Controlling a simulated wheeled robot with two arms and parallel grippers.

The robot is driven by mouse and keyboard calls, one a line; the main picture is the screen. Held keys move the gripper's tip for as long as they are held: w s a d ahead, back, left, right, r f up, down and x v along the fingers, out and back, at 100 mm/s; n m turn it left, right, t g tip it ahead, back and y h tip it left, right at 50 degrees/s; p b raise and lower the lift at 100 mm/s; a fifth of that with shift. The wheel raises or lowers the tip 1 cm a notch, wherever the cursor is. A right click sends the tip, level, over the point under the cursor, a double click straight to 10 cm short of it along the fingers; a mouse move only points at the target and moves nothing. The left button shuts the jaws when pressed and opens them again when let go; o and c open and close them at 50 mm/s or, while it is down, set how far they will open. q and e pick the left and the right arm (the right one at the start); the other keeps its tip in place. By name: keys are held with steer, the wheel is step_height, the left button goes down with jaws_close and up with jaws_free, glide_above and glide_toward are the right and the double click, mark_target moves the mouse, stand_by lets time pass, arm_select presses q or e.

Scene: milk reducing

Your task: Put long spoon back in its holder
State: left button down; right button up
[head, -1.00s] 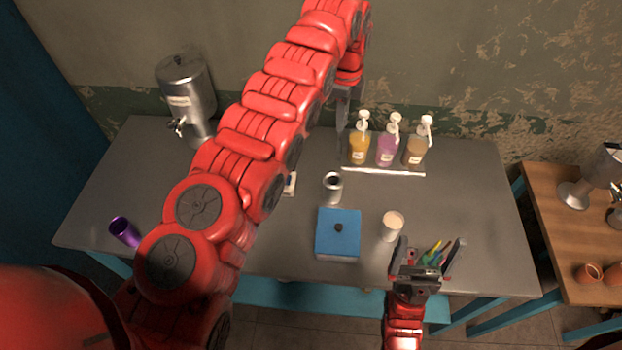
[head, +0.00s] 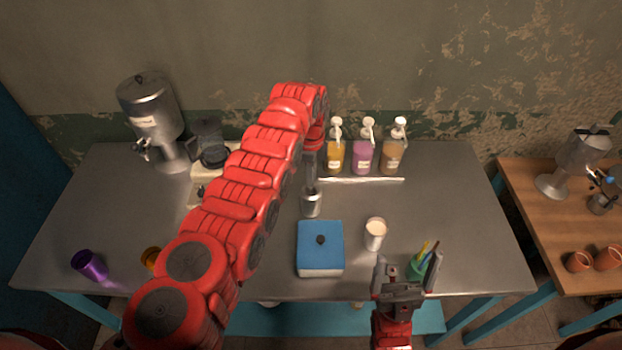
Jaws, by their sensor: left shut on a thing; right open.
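My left gripper (head: 311,176) points down just above a small silver metal cup (head: 312,207), which looks like the holder. It is shut on a thin grey thing, likely the long spoon, which I can hardly make out against the gripper and the cup. I cannot tell how far the spoon reaches into the cup. The cup stands upright on the grey table (head: 450,205), behind a blue-lidded box (head: 320,245). My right gripper (head: 407,268) is open and empty near the front right edge, beside a green cup of colored utensils (head: 416,267).
Pump bottles of yellow (head: 336,155), purple (head: 363,157) and brown (head: 393,158) syrup stand behind, right of my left gripper. A glass of milky drink (head: 375,233) stands right of the box. A metal dispenser (head: 150,115) and purple cup (head: 90,265) are at left.

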arm_select(q)
steer(key=shift+f, duration=0.45)
steer(key=c, duration=0.9)
jaws_free()
steer(key=shift+r, duration=0.15)
